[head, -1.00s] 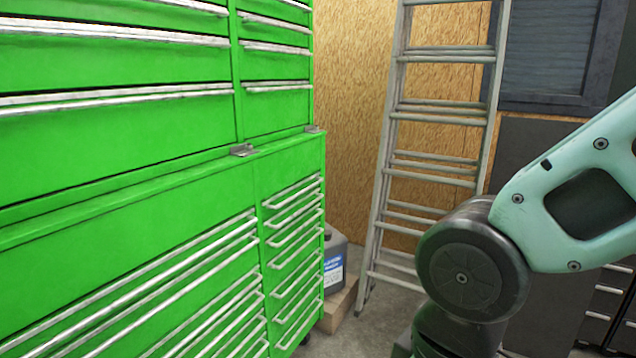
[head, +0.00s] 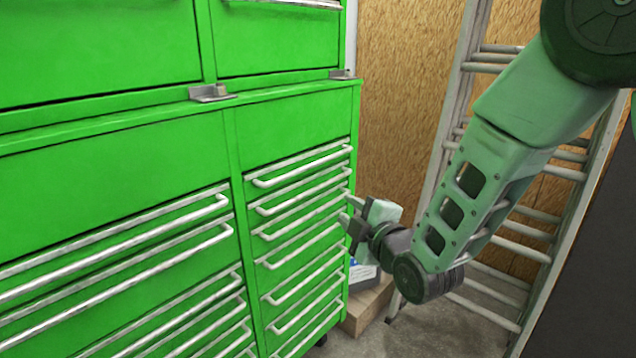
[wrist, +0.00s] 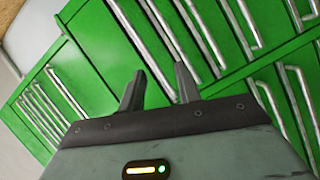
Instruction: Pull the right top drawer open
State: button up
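A green tool cabinet (head: 120,165) has a right column of narrow drawers with silver bar handles. The top handle of that column (head: 300,166) sits just under a plain green panel, and its drawer looks shut. My gripper (head: 346,209) is near the right edge of this column, below the top handle in the picture. In the wrist view my gripper (wrist: 159,84) has two dark fingers apart with nothing between them. Tilted silver handles (wrist: 140,42) show beyond the fingers; I cannot tell which is the top right one. Contact with any handle is not visible.
A wide drawer column (head: 120,235) lies left, and a green upper chest (head: 275,45) stands on top. A metal ladder (head: 475,90) leans behind my arm. A cardboard box (head: 368,308) sits on the floor at the cabinet's right. Some floor (head: 440,330) is clear.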

jog(key=f+n+t, duration=0.1)
jog(key=n+t+y, duration=0.1)
jog(key=n+t, duration=0.1)
send_near(317, 168)
jog(key=a+r, duration=0.1)
jog(key=w+a+r, duration=0.1)
jog(key=r, duration=0.1)
jog(key=w+a+r, duration=0.1)
jog(key=a, duration=0.1)
jog(key=shift+r+p, duration=0.3)
jog(key=shift+s, duration=0.1)
grip_shut()
